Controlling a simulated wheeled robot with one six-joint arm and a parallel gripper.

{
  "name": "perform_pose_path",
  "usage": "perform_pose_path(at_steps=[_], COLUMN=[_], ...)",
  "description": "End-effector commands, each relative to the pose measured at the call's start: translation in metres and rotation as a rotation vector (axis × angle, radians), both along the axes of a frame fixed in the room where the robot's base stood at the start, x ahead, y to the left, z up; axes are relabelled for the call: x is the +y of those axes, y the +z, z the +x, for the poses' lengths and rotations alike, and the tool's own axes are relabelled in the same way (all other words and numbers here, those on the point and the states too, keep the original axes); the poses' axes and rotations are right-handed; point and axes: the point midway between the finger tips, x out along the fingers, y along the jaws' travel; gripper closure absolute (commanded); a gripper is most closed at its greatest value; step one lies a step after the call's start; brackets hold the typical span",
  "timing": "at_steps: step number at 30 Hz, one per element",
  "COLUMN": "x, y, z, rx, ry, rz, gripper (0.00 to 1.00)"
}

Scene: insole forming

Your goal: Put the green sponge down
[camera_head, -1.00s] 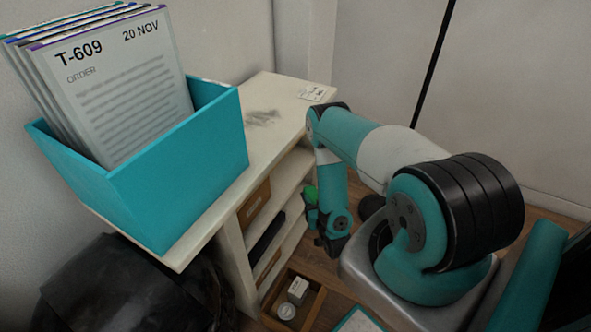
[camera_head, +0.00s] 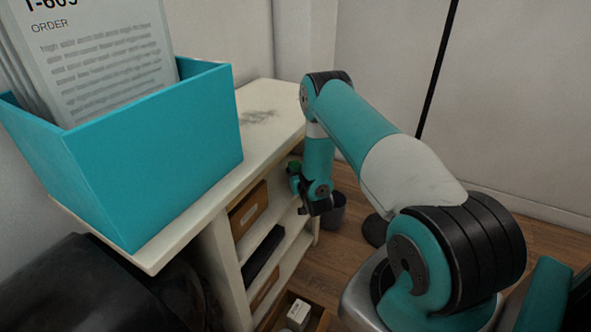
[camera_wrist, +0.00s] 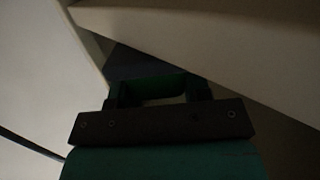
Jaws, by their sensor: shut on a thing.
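The green sponge (camera_head: 294,167) shows as a small green patch beside the right end of the white shelf unit. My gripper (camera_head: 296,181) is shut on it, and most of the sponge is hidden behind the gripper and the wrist. In the dark wrist view the sponge (camera_wrist: 163,84) is a dim green shape between the fingers of my gripper (camera_wrist: 157,91). The sponge is held below the level of the shelf top, close to the open shelves. I cannot tell whether it touches any surface.
The white shelf unit (camera_head: 262,98) has open compartments with a brown box (camera_head: 247,210) and a dark item (camera_head: 263,256). A teal bin (camera_head: 165,155) with order sheets stands on top.

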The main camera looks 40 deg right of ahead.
Motion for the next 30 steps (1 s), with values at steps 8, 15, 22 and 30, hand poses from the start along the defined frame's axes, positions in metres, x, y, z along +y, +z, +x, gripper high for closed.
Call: perform_pose_path(at_steps=[8,15,22,30], x=[-0.014,-0.019,-0.017,-0.017], y=[0.002,-0.001,-0.001,-0.003], z=[0.023,0.034,0.035,0.034], rx=[0.000,0.000,0.000,0.000], ry=[-0.014,-0.003,-0.001,0.000], rz=[0.004,0.001,-0.001,-0.001], gripper=[0.82,0.87,0.87,0.30])
